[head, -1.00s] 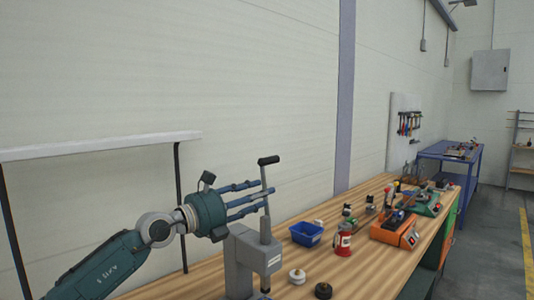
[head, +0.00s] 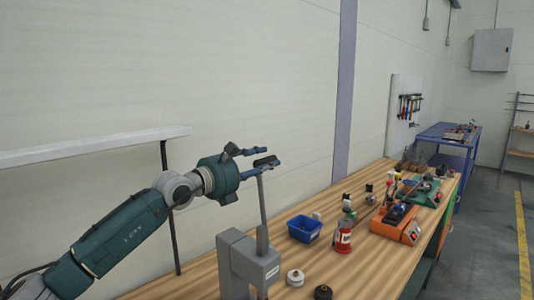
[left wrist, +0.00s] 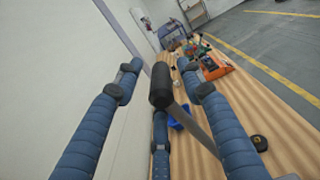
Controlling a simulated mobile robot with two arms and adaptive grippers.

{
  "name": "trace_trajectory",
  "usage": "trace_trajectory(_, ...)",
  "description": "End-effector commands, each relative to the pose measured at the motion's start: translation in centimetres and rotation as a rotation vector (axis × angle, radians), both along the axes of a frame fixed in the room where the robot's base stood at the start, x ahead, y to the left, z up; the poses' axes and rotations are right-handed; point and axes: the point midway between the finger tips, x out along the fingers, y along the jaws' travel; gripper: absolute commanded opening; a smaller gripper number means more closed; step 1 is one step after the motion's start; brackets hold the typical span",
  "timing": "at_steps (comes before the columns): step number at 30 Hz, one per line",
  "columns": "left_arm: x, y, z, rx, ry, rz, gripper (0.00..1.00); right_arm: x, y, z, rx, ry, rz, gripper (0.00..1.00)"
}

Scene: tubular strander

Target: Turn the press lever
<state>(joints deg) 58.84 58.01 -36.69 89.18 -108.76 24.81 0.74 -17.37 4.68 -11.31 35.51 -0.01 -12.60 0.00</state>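The grey press (head: 247,262) stands on the near end of the wooden bench. Its press lever (head: 263,208) rises almost upright and ends in a black handle. My left gripper (head: 268,156) is at the height of this handle, with its fingers around it. In the left wrist view the black handle (left wrist: 161,84) lies between the spread blue fingers, and a third finger shows below it. The side fingers appear apart from the handle. The gripper (left wrist: 160,68) is open. The handle is partly hidden by fingers in the head view. My right gripper is out of view.
A blue bin (head: 304,229), a red bottle-like item (head: 343,238), a white knob (head: 295,277) and a black knob (head: 323,292) are on the bench right of the press. An orange machine (head: 397,224) stands farther along. A white shelf (head: 95,147) is behind my arm.

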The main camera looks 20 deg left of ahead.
Motion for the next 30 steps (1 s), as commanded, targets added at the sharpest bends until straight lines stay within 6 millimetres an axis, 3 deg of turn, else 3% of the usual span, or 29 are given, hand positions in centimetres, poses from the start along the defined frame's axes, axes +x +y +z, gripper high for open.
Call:
trace_trajectory(6,1.6,-0.5,0.1,0.000,0.000,0.000,0.39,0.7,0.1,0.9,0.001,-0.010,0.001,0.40)
trace_trajectory(14,1.7,-0.6,-0.1,0.000,0.001,0.000,0.39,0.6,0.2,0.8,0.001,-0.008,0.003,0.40)
trace_trajectory(20,1.6,-0.6,-0.1,0.000,0.001,0.001,0.01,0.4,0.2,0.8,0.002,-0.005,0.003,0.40)
trace_trajectory(30,1.5,-1.0,-0.1,0.016,-0.007,0.000,0.00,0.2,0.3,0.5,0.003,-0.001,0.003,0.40)
